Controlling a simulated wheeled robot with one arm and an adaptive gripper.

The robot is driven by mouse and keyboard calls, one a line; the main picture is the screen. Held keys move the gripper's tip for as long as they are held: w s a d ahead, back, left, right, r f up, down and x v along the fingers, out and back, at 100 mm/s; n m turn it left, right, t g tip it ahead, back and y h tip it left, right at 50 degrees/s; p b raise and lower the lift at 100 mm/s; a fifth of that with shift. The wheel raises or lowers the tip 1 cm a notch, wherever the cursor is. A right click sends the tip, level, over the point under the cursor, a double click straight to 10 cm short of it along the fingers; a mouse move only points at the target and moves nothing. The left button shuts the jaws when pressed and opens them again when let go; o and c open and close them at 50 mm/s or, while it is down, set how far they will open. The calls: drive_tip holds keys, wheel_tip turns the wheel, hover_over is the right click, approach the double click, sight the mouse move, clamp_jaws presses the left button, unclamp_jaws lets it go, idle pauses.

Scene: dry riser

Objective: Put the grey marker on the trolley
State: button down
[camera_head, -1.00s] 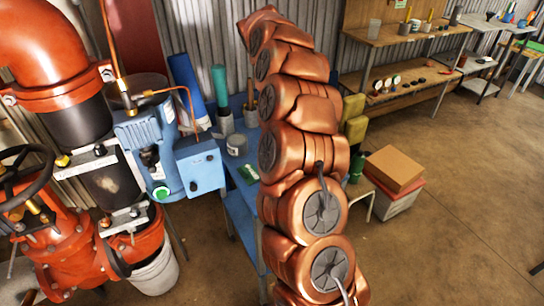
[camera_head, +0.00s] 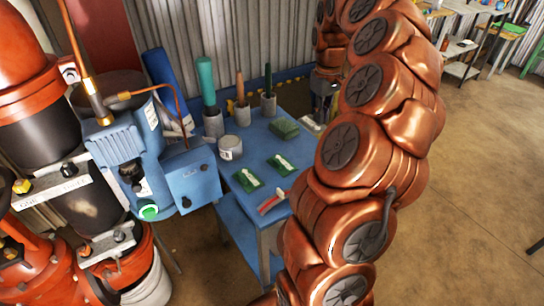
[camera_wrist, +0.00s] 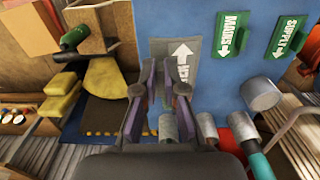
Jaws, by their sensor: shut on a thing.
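The grey marker (camera_wrist: 182,52), a flat plate with a white arrow and lettering, is between the fingers of my gripper (camera_wrist: 164,68) in the wrist view. My gripper is shut on it. Both are over the end of the blue trolley (camera_head: 262,143), low and close to its top; I cannot tell whether the marker touches it. In the head view my gripper (camera_head: 322,112) is at the trolley's far right part, partly hidden by my arm, and only a pale bit of the marker (camera_head: 309,125) shows beside it.
A grey tin (camera_head: 230,147) and several holders with upright tools stand toward the back left. Blue pump equipment (camera_head: 150,160) is at left.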

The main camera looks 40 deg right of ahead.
wheel_tip(320, 180, down, 10)
drive_tip(key=shift+f+p, duration=0.1)
drive_tip(key=shift+p, duration=0.4)
drive_tip(key=c, duration=1.3)
unclamp_jaws()
drive_tip(key=shift+o, duration=0.2)
drive_tip(key=shift+d, duration=0.1)
